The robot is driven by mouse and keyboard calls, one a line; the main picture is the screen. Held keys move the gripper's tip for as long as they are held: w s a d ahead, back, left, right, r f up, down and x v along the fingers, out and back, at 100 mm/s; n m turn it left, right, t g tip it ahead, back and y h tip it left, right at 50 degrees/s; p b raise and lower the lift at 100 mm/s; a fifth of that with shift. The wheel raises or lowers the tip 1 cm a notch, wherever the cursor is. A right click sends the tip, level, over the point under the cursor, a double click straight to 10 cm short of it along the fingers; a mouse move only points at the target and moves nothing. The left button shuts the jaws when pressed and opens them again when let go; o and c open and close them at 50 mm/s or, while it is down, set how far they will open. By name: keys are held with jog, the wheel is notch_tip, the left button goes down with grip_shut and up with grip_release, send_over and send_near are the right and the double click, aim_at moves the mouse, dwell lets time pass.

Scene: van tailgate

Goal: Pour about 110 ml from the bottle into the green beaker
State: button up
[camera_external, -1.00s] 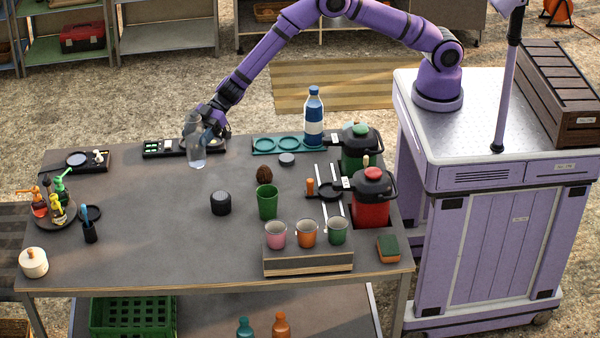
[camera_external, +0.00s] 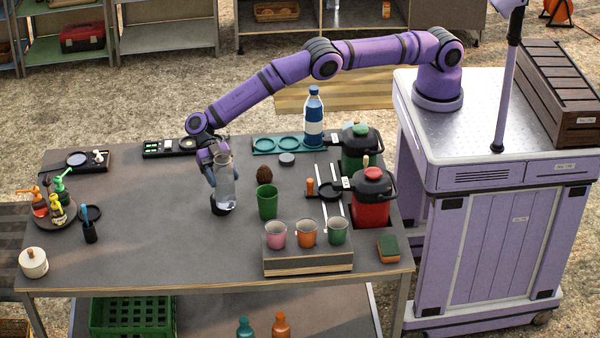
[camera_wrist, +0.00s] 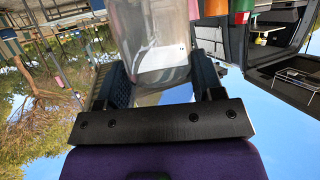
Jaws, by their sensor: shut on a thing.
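My gripper (camera_external: 212,172) is shut on the bottle, and in the wrist view the bottle (camera_wrist: 155,40) sits between the two dark finger pads. The green beaker (camera_external: 267,204) stands upright on the table, a short gap right of the bottle. A second green cup (camera_external: 339,232) stands on the wooden riser at the front. The level in the bottle is hard to read.
A brown ball (camera_external: 264,174) stands just behind the beaker. Pink (camera_external: 276,236) and orange (camera_external: 307,233) cups share the riser. The table's left middle is clear.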

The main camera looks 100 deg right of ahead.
jog(key=shift+s+a+f+n+g+h, duration=0.15)
jog(key=shift+s+f+n+g+h, duration=0.15)
jog(key=shift+s+f+n+g, duration=0.45)
jog(key=shift+r+t, duration=0.1)
jog(key=shift+t, duration=0.15)
